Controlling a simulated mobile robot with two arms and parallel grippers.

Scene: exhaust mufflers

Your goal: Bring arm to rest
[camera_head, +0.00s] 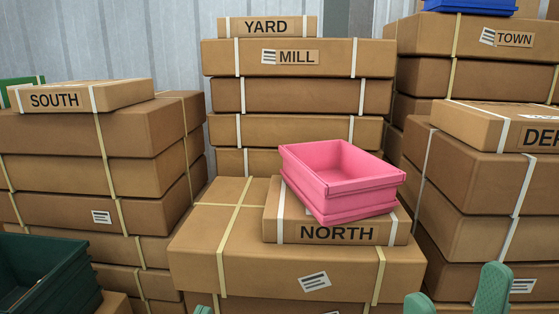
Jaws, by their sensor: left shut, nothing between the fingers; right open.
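My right gripper (455,297) shows at the bottom right edge as two green fingertips set wide apart. It is open, with nothing between the fingers. My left gripper (203,310) shows only as a small green tip at the bottom edge, left of the middle. It is shut and holds nothing that I can see. Both arms are below the picture. A pink bin (340,178) sits slightly askew on the box labelled NORTH (290,226), behind and above both grippers and apart from them.
Stacks of strapped cardboard boxes fill the view: SOUTH (125,92) at left, YARD (300,26) and MILL (345,53) at the back, TOWN (470,38) at right. A dark green bin (75,270) stands at lower left. A blue bin (470,6) tops the right stack.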

